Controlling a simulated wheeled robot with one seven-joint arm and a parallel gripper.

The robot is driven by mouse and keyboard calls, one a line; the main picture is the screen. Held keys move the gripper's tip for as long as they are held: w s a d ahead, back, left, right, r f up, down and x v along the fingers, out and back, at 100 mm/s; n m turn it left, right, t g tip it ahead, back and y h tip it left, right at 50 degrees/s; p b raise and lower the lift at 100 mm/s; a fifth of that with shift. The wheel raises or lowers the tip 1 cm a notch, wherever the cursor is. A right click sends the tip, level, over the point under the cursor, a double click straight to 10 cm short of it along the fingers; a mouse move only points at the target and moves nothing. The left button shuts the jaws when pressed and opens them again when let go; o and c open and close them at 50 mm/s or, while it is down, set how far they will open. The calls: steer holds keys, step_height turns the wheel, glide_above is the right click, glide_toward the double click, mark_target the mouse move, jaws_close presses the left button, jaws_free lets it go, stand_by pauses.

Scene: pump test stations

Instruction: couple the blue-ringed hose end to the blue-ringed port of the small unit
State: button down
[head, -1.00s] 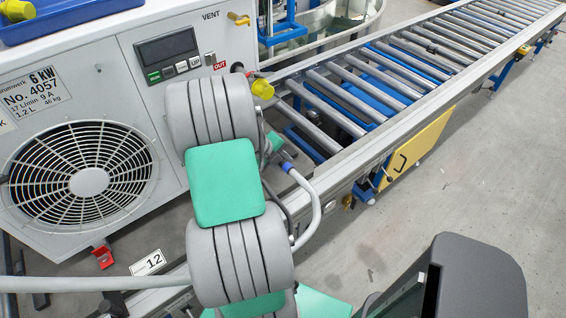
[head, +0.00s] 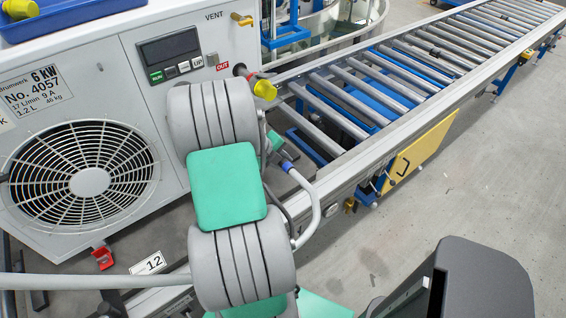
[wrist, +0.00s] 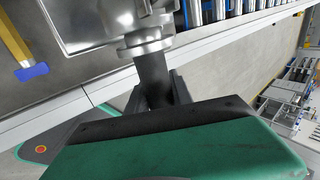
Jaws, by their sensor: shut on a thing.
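A pale hose with a blue ring (head: 287,166) near its end curves down beside my arm in the head view. My gripper is mostly hidden behind my grey and green arm there. In the wrist view my gripper's dark fingers (wrist: 158,88) are shut at a silver metal fitting (wrist: 145,46), which I take to be part of the hose end. No blue ring shows in the wrist view. I cannot make out a blue-ringed port in either view, nor tell whether the hose end touches one.
A white fan unit (head: 212,120) labelled No. 4057 stands at left, with a yellow-capped outlet (head: 265,90) near my arm. A roller conveyor (head: 400,85) runs to the upper right. A yellow panel (head: 418,150) hangs at its side.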

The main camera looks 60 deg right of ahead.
steer(key=shift+w+d+b, duration=0.2)
steer(key=shift+w+b, duration=0.1)
steer(key=shift+w, duration=0.05)
stand_by(0.6)
steer(key=c, duration=1.1)
jaws_free()
steer(key=shift+o, duration=0.2)
steer(key=shift+a, duration=0.1)
